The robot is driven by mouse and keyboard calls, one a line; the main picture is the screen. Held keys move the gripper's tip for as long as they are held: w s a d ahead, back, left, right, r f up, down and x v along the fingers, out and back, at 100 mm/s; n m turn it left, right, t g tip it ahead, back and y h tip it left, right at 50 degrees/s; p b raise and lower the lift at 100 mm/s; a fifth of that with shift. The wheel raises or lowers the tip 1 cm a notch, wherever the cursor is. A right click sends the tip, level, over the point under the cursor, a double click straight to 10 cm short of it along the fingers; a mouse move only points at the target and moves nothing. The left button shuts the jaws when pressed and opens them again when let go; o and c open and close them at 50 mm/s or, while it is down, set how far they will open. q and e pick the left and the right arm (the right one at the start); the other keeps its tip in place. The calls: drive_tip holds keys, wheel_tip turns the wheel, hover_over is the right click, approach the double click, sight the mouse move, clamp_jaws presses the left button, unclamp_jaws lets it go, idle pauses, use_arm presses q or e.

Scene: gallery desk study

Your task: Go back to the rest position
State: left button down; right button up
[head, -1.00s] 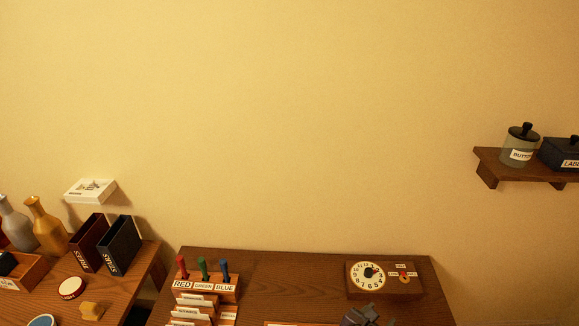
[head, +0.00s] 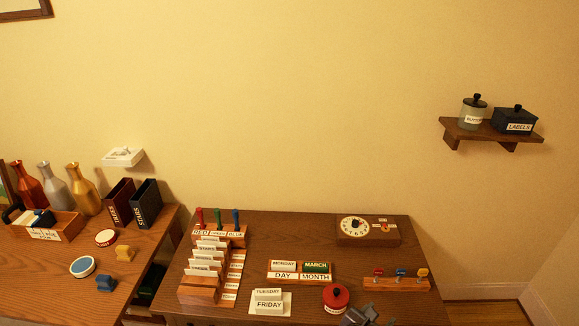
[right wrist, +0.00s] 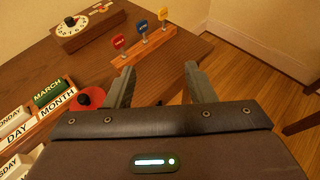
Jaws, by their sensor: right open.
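My right gripper (head: 358,316) shows at the bottom edge of the head view, just right of a red round pot (head: 336,297) with a black knob. In the right wrist view its two fingers (right wrist: 158,88) are spread apart with nothing between them. Beyond the fingers is the wooden key rack (right wrist: 145,47) with red, blue and yellow tags, apart from them. My left gripper is not in view.
The desk (head: 300,231) holds a card file (head: 200,287), a calendar block (head: 299,272), day cards (head: 269,301) and a clock box (head: 368,231). A side table (head: 60,262) stands left. A wall shelf (head: 489,132) is upper right. Floor (head: 487,314) is free at right.

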drive_tip(key=s+d+f+m+g+y+b, duration=0.1)
drive_tip(key=s+f+m+g+y+b, duration=0.35)
drive_tip(key=f, duration=1.05)
drive_tip(key=s+d+f+m+t+b, duration=0.15)
drive_tip(key=s+f+m, duration=0.35)
drive_tip(key=s+f, duration=0.7)
use_arm(q)
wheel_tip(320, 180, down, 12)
drive_tip(key=b, duration=0.6)
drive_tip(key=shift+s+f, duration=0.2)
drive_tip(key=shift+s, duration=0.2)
use_arm(e)
drive_tip(key=s+a+f+m+g+y, duration=0.1)
drive_tip(key=s+f+m+g+y, duration=0.1)
drive_tip(key=s+f+m, duration=0.5)
drive_tip(key=s+a+f+m+g+y, duration=0.1)
drive_tip(key=s+f+m+g+y, duration=0.2)
drive_tip(key=s+f+m, duration=0.5)
drive_tip(key=s+f, duration=0.5)
drive_tip(key=s, duration=0.5)
drive_tip(key=shift+s+a+f, duration=0.2)
drive_tip(key=shift+s+f, duration=0.2)
